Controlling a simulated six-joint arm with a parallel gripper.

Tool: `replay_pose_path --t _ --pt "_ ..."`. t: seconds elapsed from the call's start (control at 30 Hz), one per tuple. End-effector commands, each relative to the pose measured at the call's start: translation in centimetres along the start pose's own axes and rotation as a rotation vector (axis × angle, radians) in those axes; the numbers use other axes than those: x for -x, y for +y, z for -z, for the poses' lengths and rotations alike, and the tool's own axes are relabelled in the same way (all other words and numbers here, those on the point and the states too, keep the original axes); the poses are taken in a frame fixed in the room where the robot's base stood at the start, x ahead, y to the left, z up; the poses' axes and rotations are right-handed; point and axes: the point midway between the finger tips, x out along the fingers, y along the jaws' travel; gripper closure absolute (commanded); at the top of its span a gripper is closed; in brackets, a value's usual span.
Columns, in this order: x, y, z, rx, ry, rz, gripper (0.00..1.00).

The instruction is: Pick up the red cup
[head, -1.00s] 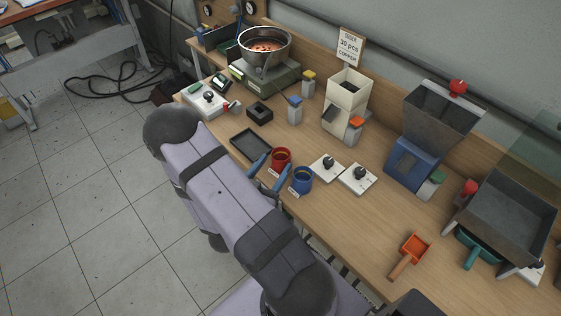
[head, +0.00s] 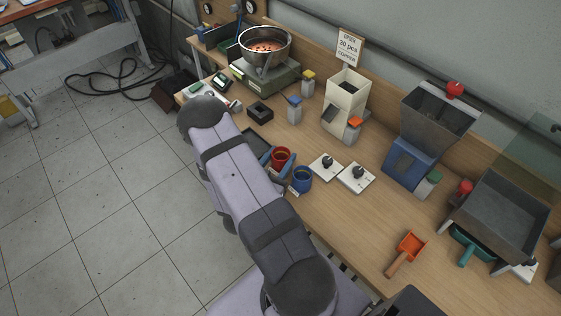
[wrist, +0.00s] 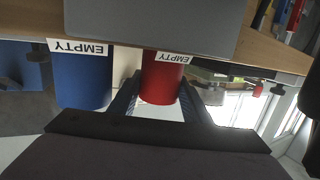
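The red cup (head: 281,157) stands upright on the wooden bench, beside a blue cup (head: 302,180). My gripper (head: 276,163) is at the front edge of the bench, its blue fingers pointing at the red cup; my arm partly hides them. The wrist view looks upside down. There the red cup (wrist: 160,82) shows between the two fingers of my gripper (wrist: 160,92), which are apart with visible gaps to the cup. The blue cup (wrist: 82,78) is outside the fingers, to the left. Labels reading EMPTY are by both cups.
A dark tray (head: 256,141) lies behind my arm, left of the red cup. Two white plates with black knobs (head: 325,166) (head: 356,177) are right of the cups. An orange scoop (head: 407,254) lies farther right. Open bench lies between them.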

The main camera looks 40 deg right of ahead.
Motion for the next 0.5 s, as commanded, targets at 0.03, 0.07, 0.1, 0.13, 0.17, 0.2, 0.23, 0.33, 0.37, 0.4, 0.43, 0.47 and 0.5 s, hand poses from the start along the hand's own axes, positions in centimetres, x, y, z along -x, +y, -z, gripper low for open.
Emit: replay_pose_path --t 0.03,0.07,0.1,0.13,0.17,0.2,0.23,0.33,0.37,0.4,0.43,0.47,0.5 --pt "0.01 -0.02 0.01 0.0 0.0 0.001 0.79" --pt "0.01 -0.02 0.01 0.0 0.0 0.001 0.81" --pt "0.01 -0.03 0.04 -0.001 0.001 0.001 0.81" --pt "0.01 -0.03 0.04 -0.001 0.001 0.001 0.81" --pt "0.02 -0.03 0.04 -0.001 0.001 0.001 0.81" --pt "0.02 -0.03 0.05 -0.001 0.001 0.001 0.81" --pt "0.02 -0.03 0.05 -0.001 0.001 0.001 0.81" --pt "0.02 -0.03 0.07 -0.001 0.001 0.001 0.81" --pt "0.02 -0.03 0.09 -0.001 0.001 0.001 0.81" --pt "0.03 -0.03 0.14 -0.001 0.001 0.001 0.81" --pt "0.04 -0.03 0.19 -0.001 0.001 0.001 0.81" --pt "0.05 -0.03 0.25 -0.001 0.001 0.001 0.81" --pt "0.06 -0.03 0.36 -0.001 0.001 0.0 0.81"
